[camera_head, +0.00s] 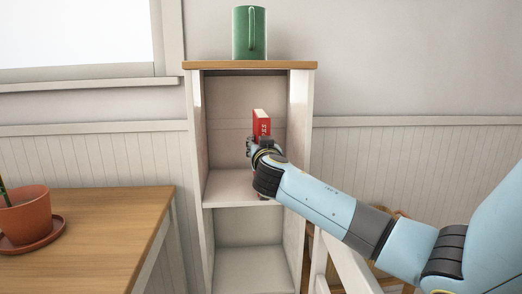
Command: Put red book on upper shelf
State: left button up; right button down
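The red book (261,122) stands roughly upright at the opening of the upper compartment of a white shelf unit. My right gripper (256,142) is at the book's lower part and appears shut on it. The gripper and wrist hide the bottom of the book, so I cannot tell whether it touches the upper shelf (227,189). The upper shelf board is bare where it shows. My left gripper is not in view.
A green mug (249,33) stands on the unit's wooden top (200,65). The lower compartment (249,258) looks empty. A wooden table (110,225) with a potted plant (27,218) is at the left. A white chair-like frame (345,268) stands at the lower right, below my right arm.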

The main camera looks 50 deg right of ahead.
jog(key=shift+w+d+f, duration=0.1)
jog(key=shift+w+f, duration=0.05)
jog(key=shift+f, duration=0.05)
jog(key=shift+f, duration=0.15)
jog(key=c, duration=1)
grip_release()
jog(key=shift+o, duration=0.2)
jog(key=v, duration=0.7)
jog(key=shift+s, duration=0.25)
